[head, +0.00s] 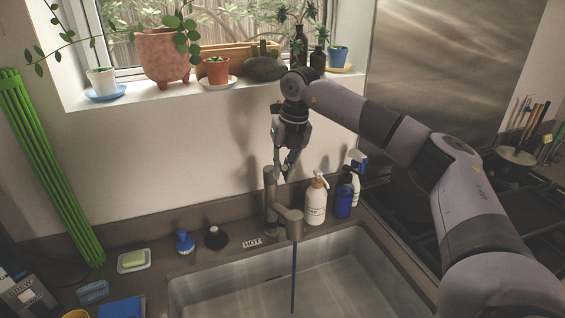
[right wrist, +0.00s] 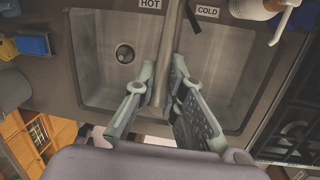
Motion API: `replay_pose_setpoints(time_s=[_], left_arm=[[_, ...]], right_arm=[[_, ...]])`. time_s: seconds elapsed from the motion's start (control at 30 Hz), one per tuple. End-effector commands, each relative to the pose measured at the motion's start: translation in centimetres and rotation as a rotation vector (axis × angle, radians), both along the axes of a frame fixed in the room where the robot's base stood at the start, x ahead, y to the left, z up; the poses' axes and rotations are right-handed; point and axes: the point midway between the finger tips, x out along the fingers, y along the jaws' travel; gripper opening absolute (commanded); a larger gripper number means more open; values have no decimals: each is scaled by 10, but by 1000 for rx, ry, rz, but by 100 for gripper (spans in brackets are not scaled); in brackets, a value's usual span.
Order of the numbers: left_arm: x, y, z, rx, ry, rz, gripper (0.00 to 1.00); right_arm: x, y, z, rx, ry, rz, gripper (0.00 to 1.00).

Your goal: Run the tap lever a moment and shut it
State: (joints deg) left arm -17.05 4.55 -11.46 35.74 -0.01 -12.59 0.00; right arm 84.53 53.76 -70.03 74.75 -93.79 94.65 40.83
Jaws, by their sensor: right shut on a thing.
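The tap (head: 270,196) stands upright behind the sink, with its spout (head: 291,222) pointing over the basin. A thin dark blue stream (head: 293,275) runs straight down from the spout, looking like running water. My right gripper (head: 285,171) points down at the top of the tap, shut on the tap lever, which its fingers largely hide. In the right wrist view, the fingers (right wrist: 160,82) lie on both sides of the grey tap (right wrist: 168,45). My left gripper is not in view.
A white pump bottle (head: 316,203), a blue bottle (head: 344,197) and a spray bottle (head: 357,175) stand close right of the tap. The sink (head: 215,270) lies in front. A soap dish (head: 134,261) and brush (head: 184,242) are left. Plant pots line the windowsill above.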

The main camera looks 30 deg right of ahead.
Motion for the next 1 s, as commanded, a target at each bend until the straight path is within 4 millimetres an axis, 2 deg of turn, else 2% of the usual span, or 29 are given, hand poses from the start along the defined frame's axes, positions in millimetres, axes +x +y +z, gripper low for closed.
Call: replay_pose_setpoints(time_s=[0.37, 0.4, 0.67, 1.0], left_arm=[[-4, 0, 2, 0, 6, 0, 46], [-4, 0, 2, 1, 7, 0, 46], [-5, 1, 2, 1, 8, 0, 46], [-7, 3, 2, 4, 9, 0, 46]], right_arm=[[1, 0, 3, 6, 6, 1, 0], [1, 0, 3, 6, 6, 1, 13], [1, 0, 2, 5, 8, 1, 30], [1, 0, 4, 4, 8, -1, 32]])
